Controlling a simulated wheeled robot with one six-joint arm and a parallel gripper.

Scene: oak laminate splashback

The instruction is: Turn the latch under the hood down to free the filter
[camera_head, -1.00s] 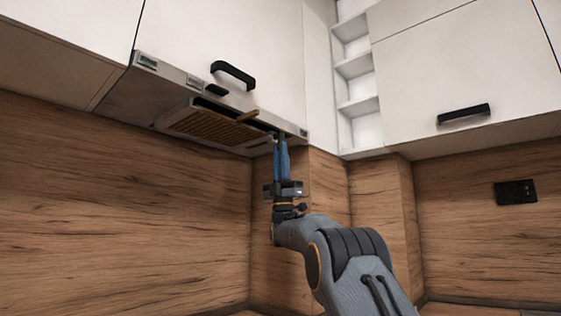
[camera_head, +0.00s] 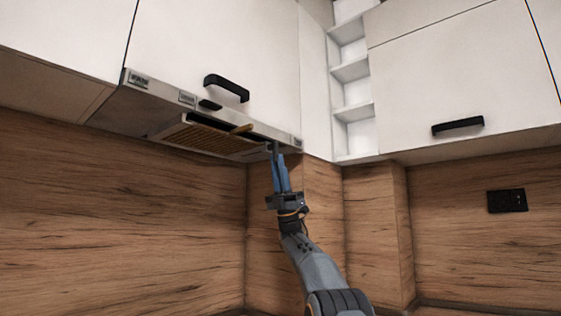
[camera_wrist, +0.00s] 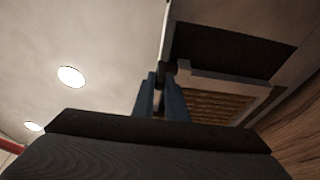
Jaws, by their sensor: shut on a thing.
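The range hood (camera_head: 165,93) hangs under the white cupboard, with its tan slatted filter (camera_head: 205,139) showing underneath. In the wrist view, the fingertips (camera_wrist: 160,78) close on a small dark piece, the latch (camera_wrist: 160,70), beside the corner of the filter frame (camera_wrist: 225,82). The fingers hide most of the latch, so its exact angle cannot be told.
A black cupboard handle (camera_head: 226,87) sits above the hood. Open white shelves (camera_head: 352,72) and another cupboard stand to the right. The wooden splashback (camera_head: 120,210) runs behind and below, with a black socket (camera_head: 507,200) at the right. The space under the hood is clear.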

